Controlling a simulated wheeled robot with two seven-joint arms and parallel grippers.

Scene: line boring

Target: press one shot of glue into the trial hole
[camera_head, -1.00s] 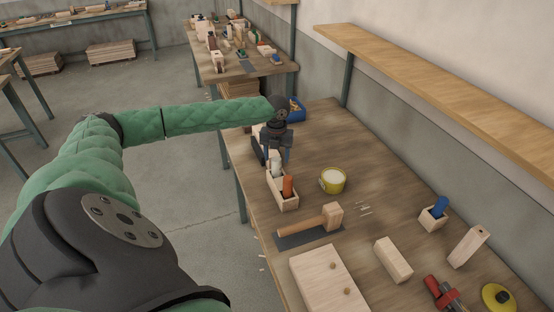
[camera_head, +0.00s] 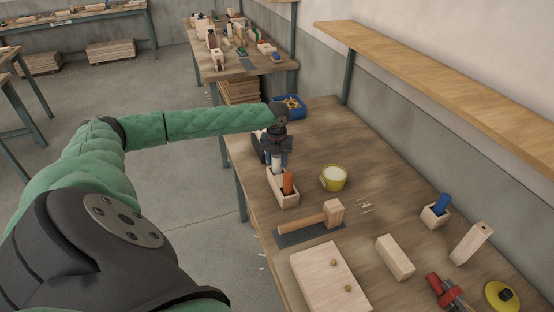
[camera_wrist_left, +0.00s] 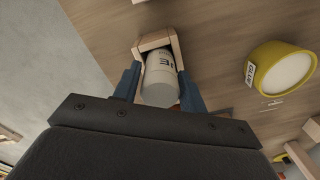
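A white glue bottle (camera_wrist_left: 160,78) stands in a small open wooden holder (camera_head: 286,198), beside an orange-handled item (camera_head: 288,182). My left gripper (camera_head: 277,158) is above the holder, pointing down. In the left wrist view its two blue fingers (camera_wrist_left: 158,92) are on either side of the bottle, with a gap visible at the left one; the gripper looks open. The bottle's lower part is hidden by the holder. A pale wooden block (camera_head: 470,243) at the right has a small dark spot on its end; I cannot tell whether it is the trial hole. My right gripper is not in view.
A yellow tub (camera_head: 333,179) stands right of the holder. A mallet (camera_head: 312,222) lies on a dark mat in front. A board with two small pegs (camera_head: 322,280), a wooden block (camera_head: 394,258) and a red-handled tool (camera_head: 440,290) lie nearer. A blue bin (camera_head: 291,105) is behind.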

